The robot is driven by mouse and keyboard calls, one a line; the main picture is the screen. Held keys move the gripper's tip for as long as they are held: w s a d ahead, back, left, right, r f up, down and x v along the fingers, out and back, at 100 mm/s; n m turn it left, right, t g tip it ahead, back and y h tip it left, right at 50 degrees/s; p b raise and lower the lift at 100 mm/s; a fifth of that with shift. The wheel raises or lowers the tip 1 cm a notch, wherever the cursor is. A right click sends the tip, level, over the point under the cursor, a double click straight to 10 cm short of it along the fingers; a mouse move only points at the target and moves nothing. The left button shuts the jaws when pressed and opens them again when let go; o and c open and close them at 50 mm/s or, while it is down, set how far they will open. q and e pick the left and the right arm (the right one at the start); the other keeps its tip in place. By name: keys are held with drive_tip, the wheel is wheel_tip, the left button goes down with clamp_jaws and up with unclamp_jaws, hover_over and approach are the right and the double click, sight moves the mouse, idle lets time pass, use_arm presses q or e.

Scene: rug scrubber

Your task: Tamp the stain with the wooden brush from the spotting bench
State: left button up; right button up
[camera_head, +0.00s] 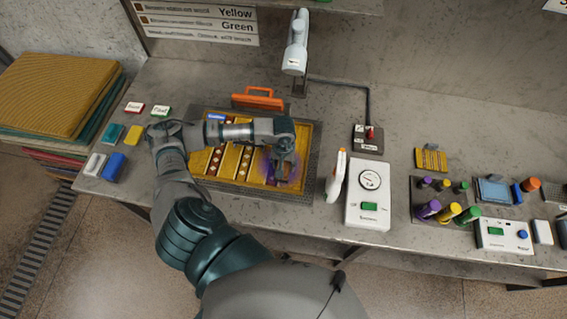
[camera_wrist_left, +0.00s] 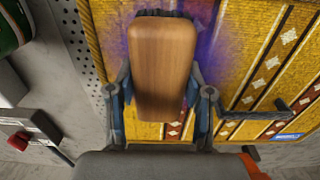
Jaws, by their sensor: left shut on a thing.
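The wooden brush (camera_wrist_left: 162,62) shows as a smooth brown block in the left wrist view. My left gripper (camera_wrist_left: 160,98) is shut on it, with a finger on each side. In the head view my left gripper (camera_head: 283,168) is over the right part of the patterned yellow rug (camera_head: 236,166). The purple stain (camera_head: 267,166) shows around the gripper there, and its purple also shows beside the brush in the wrist view (camera_wrist_left: 207,50). The brush covers part of the stain. I cannot tell whether its underside touches the rug. My right gripper is not in view.
The rug lies in a dark perforated frame (camera_head: 314,150) with an orange clamp (camera_head: 258,99) behind. A white spray bottle (camera_head: 336,178) and a gauge box (camera_head: 369,194) stand close on the right. A grey lamp-like device (camera_head: 296,45) rises behind. Small coloured blocks (camera_head: 113,133) lie left.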

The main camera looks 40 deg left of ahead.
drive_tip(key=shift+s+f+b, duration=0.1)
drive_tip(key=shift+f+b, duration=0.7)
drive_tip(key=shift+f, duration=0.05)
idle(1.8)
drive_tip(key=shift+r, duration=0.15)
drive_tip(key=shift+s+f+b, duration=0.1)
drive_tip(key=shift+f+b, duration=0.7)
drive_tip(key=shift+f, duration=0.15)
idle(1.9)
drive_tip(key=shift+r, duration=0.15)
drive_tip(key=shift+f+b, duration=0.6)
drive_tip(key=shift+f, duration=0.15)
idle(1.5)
